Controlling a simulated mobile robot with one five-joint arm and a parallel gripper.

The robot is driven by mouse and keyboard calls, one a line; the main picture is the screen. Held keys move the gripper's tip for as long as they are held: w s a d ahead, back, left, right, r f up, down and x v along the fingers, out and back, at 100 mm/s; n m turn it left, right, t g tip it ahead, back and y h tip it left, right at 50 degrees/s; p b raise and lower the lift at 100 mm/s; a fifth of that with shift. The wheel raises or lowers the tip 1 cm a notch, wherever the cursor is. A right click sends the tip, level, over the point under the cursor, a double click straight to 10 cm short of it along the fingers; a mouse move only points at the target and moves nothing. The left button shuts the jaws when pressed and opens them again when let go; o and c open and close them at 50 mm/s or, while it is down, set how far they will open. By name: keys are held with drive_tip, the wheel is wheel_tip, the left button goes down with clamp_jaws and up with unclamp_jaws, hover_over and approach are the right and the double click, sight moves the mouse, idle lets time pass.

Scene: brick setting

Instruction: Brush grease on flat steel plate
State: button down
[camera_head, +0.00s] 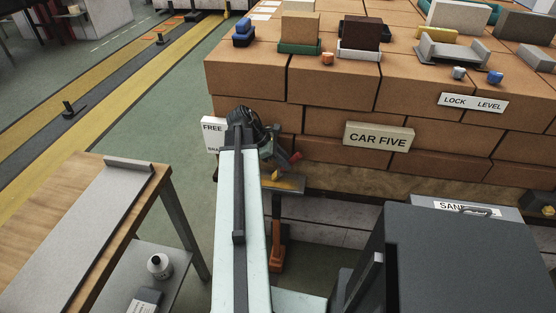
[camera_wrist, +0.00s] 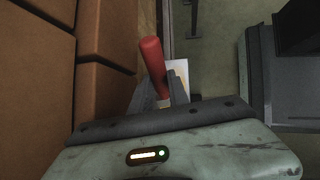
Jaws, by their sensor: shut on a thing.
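A flat grey steel plate (camera_head: 75,235) lies on the wooden-topped table at the lower left of the head view, with a raised strip (camera_head: 128,165) at its far end. My gripper (camera_wrist: 158,92) is shut on a red handle (camera_wrist: 151,60), which sticks out beyond the fingers in the wrist view. I take it for the brush handle; its bristles are not clearly seen. In the head view the red end (camera_head: 295,157) shows beside the brick stack, right of my arm, and my fingers are mostly hidden. The plate is well to the left of my gripper.
The brick stack (camera_head: 360,112) with a CAR FIVE sign (camera_head: 378,137) rises close to my gripper. A small shelf on an orange post (camera_head: 277,245) stands below. A dark grey cabinet (camera_head: 470,255) is at right. Green floor separates table and bricks.

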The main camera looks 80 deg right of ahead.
drive_tip(key=shift+s+d+r+p, duration=0.1)
drive_tip(key=shift+s+d, duration=0.05)
drive_tip(key=shift+s, duration=1.7)
drive_tip(key=shift+s+d+r+p, duration=0.1)
drive_tip(key=shift+s+d, duration=0.05)
drive_tip(key=shift+s, duration=1.7)
drive_tip(key=shift+s+d+r+p, duration=0.1)
drive_tip(key=shift+s+d, duration=0.05)
drive_tip(key=shift+s, duration=1.7)
drive_tip(key=shift+r, duration=0.1)
wheel_tip(320, 180, up, 6)
drive_tip(key=p, duration=0.6)
drive_tip(key=shift+w+f, duration=0.1)
drive_tip(key=shift+f, duration=0.1)
wheel_tip(320, 180, up, 3)
drive_tip(key=p, duration=0.3)
drive_tip(key=shift+r, duration=0.15)
